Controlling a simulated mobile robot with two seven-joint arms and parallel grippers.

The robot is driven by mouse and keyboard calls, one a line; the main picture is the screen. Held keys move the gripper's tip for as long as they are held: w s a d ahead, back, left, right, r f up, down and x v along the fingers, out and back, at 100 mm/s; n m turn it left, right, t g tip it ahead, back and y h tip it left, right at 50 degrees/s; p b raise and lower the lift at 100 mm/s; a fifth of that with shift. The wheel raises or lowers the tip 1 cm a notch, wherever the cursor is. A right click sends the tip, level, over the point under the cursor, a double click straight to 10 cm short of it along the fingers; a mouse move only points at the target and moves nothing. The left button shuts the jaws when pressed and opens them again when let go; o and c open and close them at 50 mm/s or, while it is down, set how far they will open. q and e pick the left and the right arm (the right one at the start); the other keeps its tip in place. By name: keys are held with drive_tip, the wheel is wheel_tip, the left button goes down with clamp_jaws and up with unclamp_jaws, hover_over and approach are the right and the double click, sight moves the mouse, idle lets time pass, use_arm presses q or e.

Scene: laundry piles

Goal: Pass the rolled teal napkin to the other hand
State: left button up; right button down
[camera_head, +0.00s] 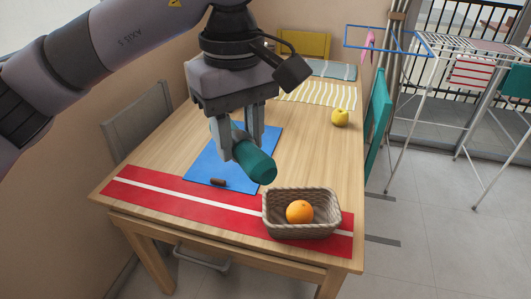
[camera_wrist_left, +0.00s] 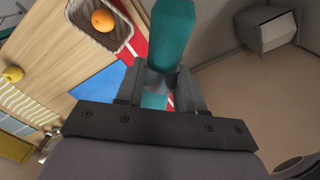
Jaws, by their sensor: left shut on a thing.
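The rolled teal napkin (camera_head: 254,163) is held between the fingers of my left gripper (camera_head: 238,150), above the table. My left gripper is shut on it, and one end of the roll sticks out toward the front right. In the left wrist view, the napkin (camera_wrist_left: 173,35) stands out beyond the two fingers (camera_wrist_left: 160,88), with a small part of it also showing behind them. My right gripper is not in view.
The wooden table (camera_head: 160,150) bears a blue cloth (camera_head: 208,172), a red runner with a white stripe (camera_head: 180,199), a wicker basket (camera_head: 302,230) with an orange (camera_head: 299,212), a small brown object (camera_head: 218,182) and a yellow fruit (camera_head: 340,117). Chairs and a drying rack (camera_head: 430,60) stand around.

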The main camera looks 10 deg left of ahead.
sight(273, 181)
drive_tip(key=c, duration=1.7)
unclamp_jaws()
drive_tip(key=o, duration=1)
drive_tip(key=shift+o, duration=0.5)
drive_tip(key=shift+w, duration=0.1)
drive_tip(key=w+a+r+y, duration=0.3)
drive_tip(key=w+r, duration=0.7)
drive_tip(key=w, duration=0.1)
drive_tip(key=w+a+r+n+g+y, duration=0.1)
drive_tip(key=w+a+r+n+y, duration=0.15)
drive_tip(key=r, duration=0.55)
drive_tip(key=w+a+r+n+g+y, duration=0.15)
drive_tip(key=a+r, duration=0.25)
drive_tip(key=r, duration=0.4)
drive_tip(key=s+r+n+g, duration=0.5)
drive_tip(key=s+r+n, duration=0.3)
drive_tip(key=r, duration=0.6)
use_arm(q)
drive_tip(key=d+f+n, duration=0.5)
drive_tip(key=f, duration=0.4)
drive_tip(key=shift+d+n, duration=0.15)
drive_tip(key=shift+n, duration=0.25)
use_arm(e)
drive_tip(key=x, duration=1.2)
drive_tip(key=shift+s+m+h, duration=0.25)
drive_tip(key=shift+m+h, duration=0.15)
